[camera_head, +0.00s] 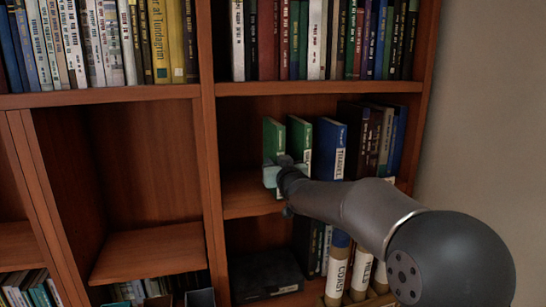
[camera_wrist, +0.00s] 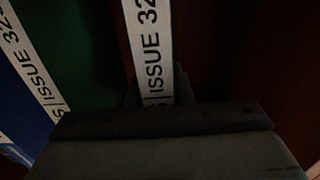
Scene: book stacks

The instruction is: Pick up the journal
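In the head view, a green book (camera_head: 273,138) stands at the left end of a row on the middle right shelf. A second green book (camera_head: 299,140) and a blue "TRAVEL" volume (camera_head: 330,145) stand beside it. My gripper (camera_head: 276,172) is at the lower part of the leftmost green book and hides part of it. In the wrist view, a white spine label reading "ISSUE 32" (camera_wrist: 152,50) marks the journal between my gripper's fingers (camera_wrist: 158,95). The fingers lie either side of this spine; the dark picture does not show whether they press on it.
A green cover (camera_wrist: 75,55) and another "ISSUE" label (camera_wrist: 30,62) are close on the left in the wrist view. Dark books (camera_head: 368,140) stand right of the blue volume. A dark box (camera_head: 265,275) and labelled tubes (camera_head: 338,268) are below. The left bay (camera_head: 145,250) has bare shelf space.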

